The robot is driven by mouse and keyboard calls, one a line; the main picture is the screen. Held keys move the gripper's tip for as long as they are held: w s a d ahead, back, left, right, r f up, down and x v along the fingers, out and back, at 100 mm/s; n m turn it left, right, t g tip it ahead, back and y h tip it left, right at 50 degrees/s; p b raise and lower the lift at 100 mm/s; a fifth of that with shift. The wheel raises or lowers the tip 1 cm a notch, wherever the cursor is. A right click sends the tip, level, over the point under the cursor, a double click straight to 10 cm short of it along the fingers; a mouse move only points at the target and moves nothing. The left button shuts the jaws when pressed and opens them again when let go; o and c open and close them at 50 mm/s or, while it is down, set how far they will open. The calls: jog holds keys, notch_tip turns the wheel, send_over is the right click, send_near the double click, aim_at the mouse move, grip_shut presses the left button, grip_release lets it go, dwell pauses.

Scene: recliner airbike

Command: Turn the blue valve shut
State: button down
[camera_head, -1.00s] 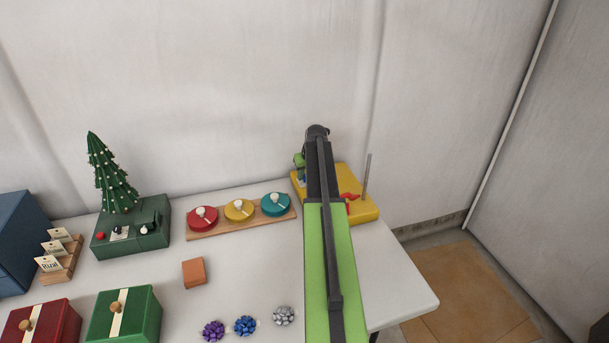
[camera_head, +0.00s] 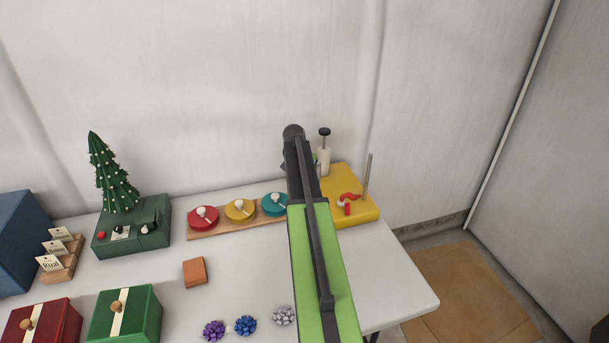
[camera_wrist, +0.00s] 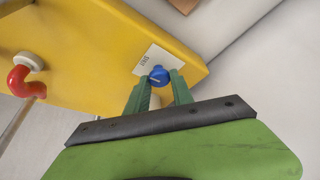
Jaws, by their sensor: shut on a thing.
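The blue valve (camera_wrist: 159,76) is a small round knob with a pale line on it, seen in the wrist view beside a white label on the yellow base. My gripper (camera_wrist: 160,88) has its green fingers on either side of the knob, shut on it. In the head view my arm covers the blue valve and the gripper's fingertips. The yellow base (camera_head: 365,210) stands at the table's back right corner and also shows in the wrist view (camera_wrist: 85,60).
A red curved spout (camera_head: 349,197), a thin upright rod (camera_head: 367,175) and a white pump bottle (camera_head: 324,160) are at the yellow base. A teal round dial (camera_head: 273,204) is close left of my arm. The wall is right behind.

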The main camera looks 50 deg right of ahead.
jog(key=shift+w+a+m, duration=0.15)
jog(key=shift+a+m, duration=0.15)
jog(key=shift+m, duration=0.2)
jog(key=c, duration=1.1)
grip_release()
jog(key=shift+d, duration=0.15)
jog(key=shift+r, duration=0.1)
jog(key=shift+r+p, duration=0.3)
jog(key=shift+p, duration=0.1)
jog(key=p+v, duration=1.5)
jog(key=v, duration=0.1)
jog(key=shift+a+r, duration=0.25)
jog(key=shift+r, duration=0.05)
